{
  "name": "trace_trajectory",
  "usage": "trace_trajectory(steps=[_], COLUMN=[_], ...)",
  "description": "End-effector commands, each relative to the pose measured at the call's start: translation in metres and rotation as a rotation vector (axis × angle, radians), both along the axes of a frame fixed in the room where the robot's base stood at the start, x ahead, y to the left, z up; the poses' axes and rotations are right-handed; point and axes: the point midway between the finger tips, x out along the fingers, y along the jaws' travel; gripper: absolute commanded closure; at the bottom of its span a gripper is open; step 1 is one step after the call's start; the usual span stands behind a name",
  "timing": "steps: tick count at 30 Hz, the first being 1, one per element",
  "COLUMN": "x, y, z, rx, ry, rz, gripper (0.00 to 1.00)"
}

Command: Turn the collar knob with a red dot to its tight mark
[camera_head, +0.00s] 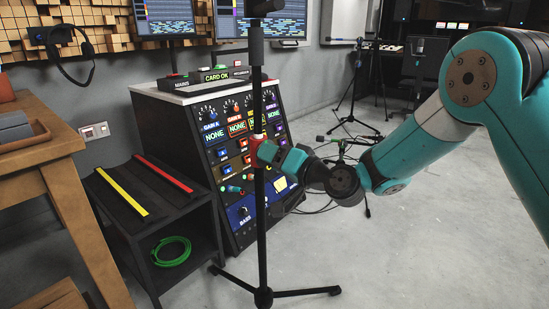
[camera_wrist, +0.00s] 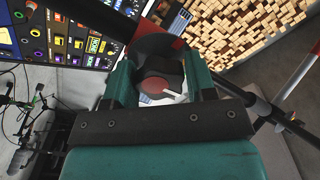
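A black microphone stand (camera_head: 262,215) stands upright in front of the console. Its red collar (camera_head: 257,138) is partway up the pole, and my gripper (camera_head: 262,152) reaches it from the right. In the wrist view, the knob (camera_wrist: 153,84) has a dark body, a red dot on its face and a white pointer line aimed to the lower right. It sits between the two teal fingers of my gripper (camera_wrist: 160,78). Whether the fingers press on it or leave a small gap cannot be told. A red curved part shows behind the knob. I cannot make out the tight mark.
The console (camera_head: 225,165) with knobs and labels stands close behind the pole. A low black shelf (camera_head: 150,225) with a yellow and a red strip is at left, beside a wooden table (camera_head: 60,170). Another stand (camera_head: 352,95) is farther back. The floor at right is mostly clear.

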Motion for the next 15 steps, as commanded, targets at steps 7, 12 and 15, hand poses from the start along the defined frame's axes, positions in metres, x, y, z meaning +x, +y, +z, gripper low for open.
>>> trace_trajectory(steps=[7,12,15], x=[0.000,-0.001,-0.006], y=[0.000,-0.002,-0.010], z=[0.000,0.000,-0.001], rx=[-0.001,-0.001,-0.002], ry=[-0.002,-0.002,-0.001], rz=[-0.001,-0.002,-0.003], gripper=[0.27,0.27,0.27])
